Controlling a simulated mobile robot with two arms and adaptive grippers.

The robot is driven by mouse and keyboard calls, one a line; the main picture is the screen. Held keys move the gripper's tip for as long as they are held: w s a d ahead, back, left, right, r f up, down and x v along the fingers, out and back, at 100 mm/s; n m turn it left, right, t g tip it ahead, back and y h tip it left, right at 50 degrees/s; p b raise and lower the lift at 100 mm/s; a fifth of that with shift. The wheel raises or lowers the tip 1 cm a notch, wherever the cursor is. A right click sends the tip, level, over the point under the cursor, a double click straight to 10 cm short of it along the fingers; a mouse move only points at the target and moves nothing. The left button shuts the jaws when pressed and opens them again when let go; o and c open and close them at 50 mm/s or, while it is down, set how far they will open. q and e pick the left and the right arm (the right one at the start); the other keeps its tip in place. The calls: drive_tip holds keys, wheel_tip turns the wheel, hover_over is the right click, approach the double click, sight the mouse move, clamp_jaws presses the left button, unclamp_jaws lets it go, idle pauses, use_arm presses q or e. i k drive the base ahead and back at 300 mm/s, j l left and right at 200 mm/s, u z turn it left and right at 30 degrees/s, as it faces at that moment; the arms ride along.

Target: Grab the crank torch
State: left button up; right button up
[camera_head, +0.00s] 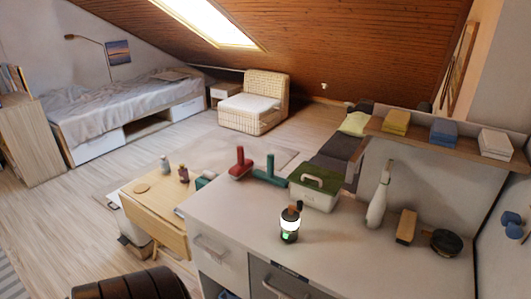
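A small black lantern-like thing with a glowing white middle and a green patch low on its front looks like the crank torch (289,226). It stands upright on the light grey cabinet top (235,217), near the front edge. A dark knob or crank sticks up at its top. Nothing covers it. Neither of my grippers is in view.
Behind the torch is a green-lidded box (315,188); red (240,164) and green (270,172) things stand left of it. A white bottle (378,199), wooden block (405,227) and black round thing (444,242) are right. A wooden table (150,215) adjoins left.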

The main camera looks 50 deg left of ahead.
sight(290, 224)
drive_tip(key=u, duration=1.5)
